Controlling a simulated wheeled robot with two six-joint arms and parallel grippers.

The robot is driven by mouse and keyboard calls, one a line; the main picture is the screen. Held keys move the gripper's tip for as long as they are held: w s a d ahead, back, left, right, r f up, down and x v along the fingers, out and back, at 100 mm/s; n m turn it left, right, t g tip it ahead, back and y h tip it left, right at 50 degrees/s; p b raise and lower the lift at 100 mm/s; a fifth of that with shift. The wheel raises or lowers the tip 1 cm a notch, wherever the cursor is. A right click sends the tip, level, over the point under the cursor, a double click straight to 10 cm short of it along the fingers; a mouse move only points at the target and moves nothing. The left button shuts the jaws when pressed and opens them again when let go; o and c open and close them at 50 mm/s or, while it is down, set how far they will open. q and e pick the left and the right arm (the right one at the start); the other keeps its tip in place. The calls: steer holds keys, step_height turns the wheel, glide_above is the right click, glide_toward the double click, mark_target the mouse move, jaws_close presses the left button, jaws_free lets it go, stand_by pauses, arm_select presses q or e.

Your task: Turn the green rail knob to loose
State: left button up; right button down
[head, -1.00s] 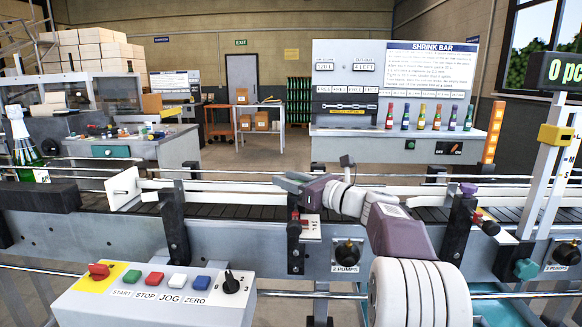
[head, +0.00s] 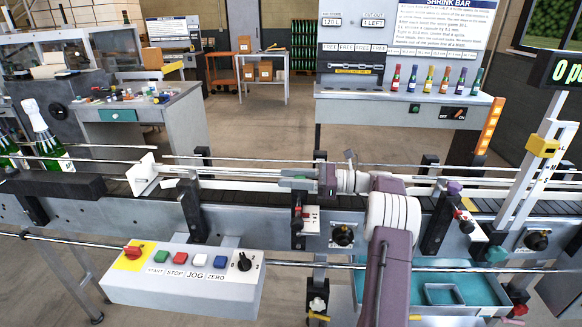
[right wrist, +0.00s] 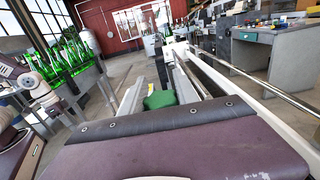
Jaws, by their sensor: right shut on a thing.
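The green rail knob (right wrist: 160,99) shows in the right wrist view between the fingers of my right gripper (right wrist: 163,88). In the head view my right gripper (head: 298,182) reaches in from the right, level along the conveyor's near rail, and is shut on the knob. The fingers largely cover the knob there, and no loose or tight mark on it can be read. My left gripper does not show in the head view.
The conveyor (head: 120,205) runs across with rails above it. A control box (head: 185,282) with several buttons stands in front. Green bottles (head: 47,138) stand at the left. A purple knob (head: 455,187) and a teal knob (head: 496,254) sit to the right.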

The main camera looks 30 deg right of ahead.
steer(key=shift+a+f, duration=0.15)
steer(key=shift+f, duration=0.05)
stand_by(0.3)
steer(key=c, duration=0.9)
jaws_free()
steer(key=shift+w+a, duration=0.1)
steer(key=shift+r, duration=0.1)
steer(key=p+v, duration=0.1)
steer(key=v, duration=0.8)
